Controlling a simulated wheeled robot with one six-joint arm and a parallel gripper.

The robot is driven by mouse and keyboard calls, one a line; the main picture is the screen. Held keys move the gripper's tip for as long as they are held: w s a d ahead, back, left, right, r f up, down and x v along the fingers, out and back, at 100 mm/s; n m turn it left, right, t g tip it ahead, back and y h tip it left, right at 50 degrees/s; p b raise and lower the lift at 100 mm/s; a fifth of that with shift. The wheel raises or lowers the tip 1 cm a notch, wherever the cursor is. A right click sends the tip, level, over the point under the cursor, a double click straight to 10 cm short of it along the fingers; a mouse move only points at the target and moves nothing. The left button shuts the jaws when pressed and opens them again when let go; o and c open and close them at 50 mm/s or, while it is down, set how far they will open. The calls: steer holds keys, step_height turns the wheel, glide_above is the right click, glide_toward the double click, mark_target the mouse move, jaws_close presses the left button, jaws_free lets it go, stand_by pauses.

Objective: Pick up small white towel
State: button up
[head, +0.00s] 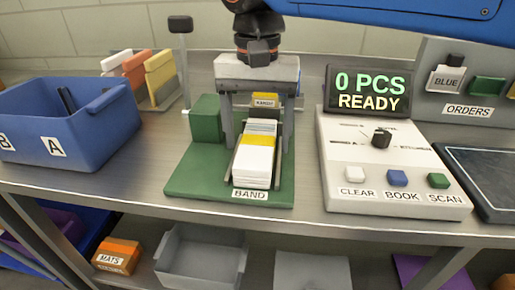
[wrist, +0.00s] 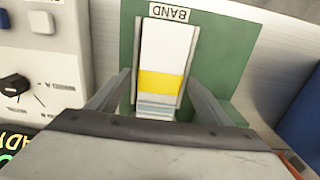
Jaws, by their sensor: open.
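A white folded stack (head: 254,163) with a yellow band across it lies in the slot of a green stand (head: 190,180) labelled BAND. It looks like the small white towel, but I cannot tell its material. In the wrist view the stack (wrist: 165,48) lies ahead, between my finger lines. My gripper (head: 258,135) is open above the stand, with its two fingers pointing down on either side of the stack's far part.
A blue bin (head: 95,125) marked A stands at the left. A control box (head: 385,160) with CLEAR, BOOK and SCAN buttons and a READY display (head: 369,92) stands at the right. Upright coloured cards (head: 160,72) are behind. A lower shelf holds a grey tray (head: 200,265).

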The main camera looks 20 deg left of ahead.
steer(key=shift+f, duration=0.2)
steer(key=c, duration=1.3)
